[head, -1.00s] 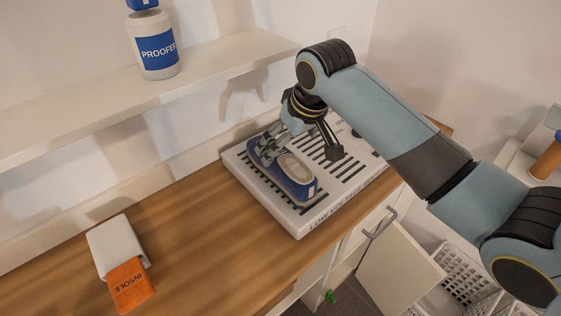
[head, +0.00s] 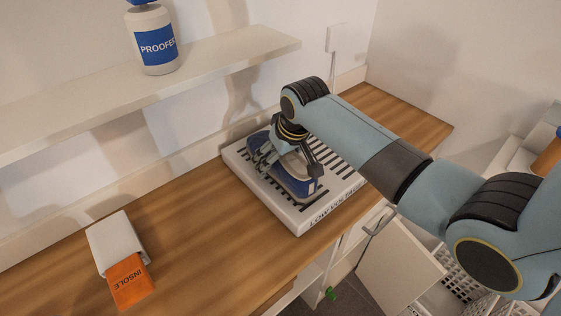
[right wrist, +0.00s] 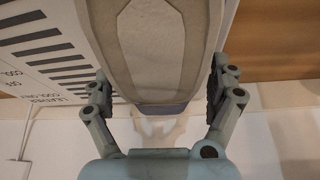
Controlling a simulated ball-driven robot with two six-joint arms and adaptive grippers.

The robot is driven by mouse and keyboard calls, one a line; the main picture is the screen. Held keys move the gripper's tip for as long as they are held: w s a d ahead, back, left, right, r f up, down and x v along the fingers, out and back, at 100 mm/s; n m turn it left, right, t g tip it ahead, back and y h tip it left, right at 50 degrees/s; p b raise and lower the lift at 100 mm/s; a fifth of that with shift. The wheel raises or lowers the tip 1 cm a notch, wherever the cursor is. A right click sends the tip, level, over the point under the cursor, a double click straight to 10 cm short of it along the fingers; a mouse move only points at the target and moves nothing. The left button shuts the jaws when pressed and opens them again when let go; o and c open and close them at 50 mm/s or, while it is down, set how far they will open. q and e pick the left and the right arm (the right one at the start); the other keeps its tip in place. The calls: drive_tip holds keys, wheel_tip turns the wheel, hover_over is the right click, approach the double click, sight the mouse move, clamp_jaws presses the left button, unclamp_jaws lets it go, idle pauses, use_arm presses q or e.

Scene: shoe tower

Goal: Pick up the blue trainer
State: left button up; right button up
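The blue trainer (head: 299,188) has a blue upper and a pale sole edge. It rests on a white box with black stripes (head: 312,217) on the wooden counter. My right gripper (head: 289,169) reaches down over the trainer, one finger on each side of it. In the right wrist view the trainer (right wrist: 155,50) fills the middle. The two fingers of the right gripper (right wrist: 160,88) stand apart along its sides, close to it; firm contact cannot be made out. Part of the trainer is hidden behind the gripper in the head view. My left gripper is out of view.
A white packet with an orange insole sleeve (head: 128,280) lies on the counter at the left. A shelf above (head: 220,58) holds a proofer bottle (head: 156,47). An open cabinet door (head: 398,262) and white baskets (head: 458,268) are below.

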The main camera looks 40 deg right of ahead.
drive_tip(key=c, duration=1.2)
